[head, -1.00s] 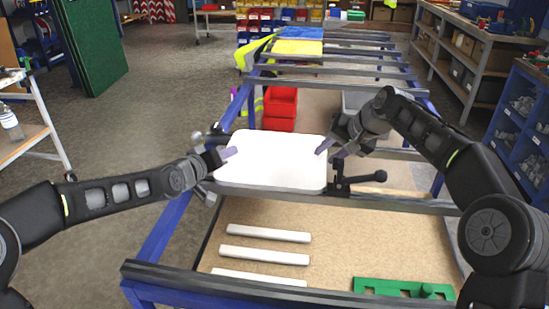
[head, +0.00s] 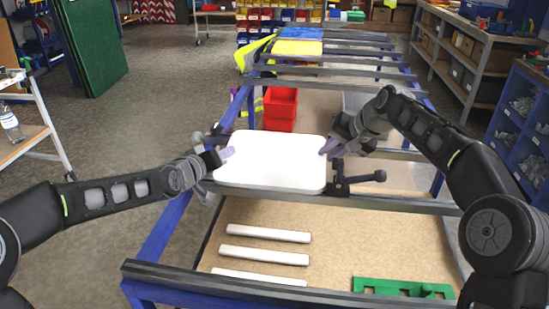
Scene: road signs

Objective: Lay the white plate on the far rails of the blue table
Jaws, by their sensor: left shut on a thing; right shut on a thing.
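The white plate (head: 272,162) is a rounded rectangle, held about level between my two grippers over the middle of the blue table (head: 152,246). My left gripper (head: 226,153) is shut on its left edge. My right gripper (head: 328,147) is shut on its right edge. The plate's near edge lies in line with a grey cross rail (head: 400,205); I cannot tell whether it touches it. More grey rails (head: 335,84) cross the table further away, beyond the plate.
A yellow and a blue sheet (head: 298,47) lie on the far rails, with a yellow-green cloth (head: 254,54) at their left. Red bins (head: 280,104) stand under the rails. White bars (head: 265,256) and a green piece (head: 400,287) lie on the near board. A black clamp handle (head: 362,178) is right of the plate.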

